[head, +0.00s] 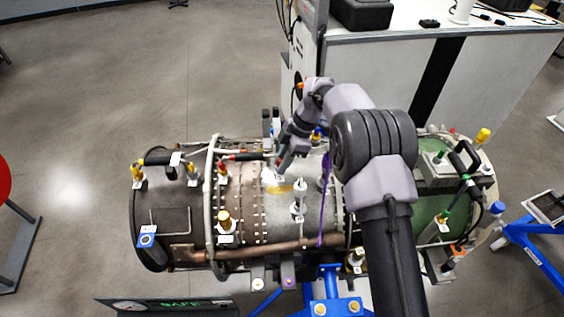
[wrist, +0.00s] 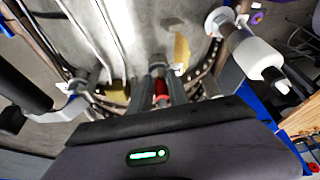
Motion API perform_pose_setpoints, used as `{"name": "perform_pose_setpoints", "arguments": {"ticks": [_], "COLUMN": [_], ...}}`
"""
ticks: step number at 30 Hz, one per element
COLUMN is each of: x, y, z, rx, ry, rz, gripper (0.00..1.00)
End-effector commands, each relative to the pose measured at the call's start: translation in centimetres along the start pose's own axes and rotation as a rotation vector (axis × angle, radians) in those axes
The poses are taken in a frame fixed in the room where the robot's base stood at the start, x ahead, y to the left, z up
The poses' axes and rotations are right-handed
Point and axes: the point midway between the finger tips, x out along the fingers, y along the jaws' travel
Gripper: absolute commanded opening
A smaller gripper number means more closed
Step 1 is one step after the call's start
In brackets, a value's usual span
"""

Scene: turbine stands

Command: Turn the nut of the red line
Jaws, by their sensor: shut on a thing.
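A red fitting (wrist: 161,88) shows between the two grey fingers of my gripper (wrist: 161,97) in the wrist view; I take it as the nut of the red line. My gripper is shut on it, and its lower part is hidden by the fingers. In the head view my gripper (head: 281,164) reaches down to the upper side of the turbine (head: 253,208), beside a tan patch. A black line with a red end (head: 229,157) lies to the left along the turbine's top.
Several capped fittings stand up around, including a white one (head: 299,196) close by and a yellow-topped one (head: 224,222). A purple strap (head: 324,197) hangs beside my arm. A white-topped bench (head: 440,60) stands behind. A blue stand (head: 337,306) is below.

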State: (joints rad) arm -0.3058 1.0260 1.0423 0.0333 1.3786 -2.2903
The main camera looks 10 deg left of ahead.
Motion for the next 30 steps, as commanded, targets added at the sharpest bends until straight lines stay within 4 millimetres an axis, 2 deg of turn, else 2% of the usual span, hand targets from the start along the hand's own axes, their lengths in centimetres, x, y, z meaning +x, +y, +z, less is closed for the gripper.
{"name": "perform_pose_setpoints", "arguments": {"ticks": [11, 30], "x": [0.51, 0.52], "y": [-0.09, -0.59], "z": [0.22, -0.07], "rx": [0.138, 0.688], "ry": [0.0, 0.001], "rz": [0.06, 0.288], "gripper": [0.0, 0.0]}}
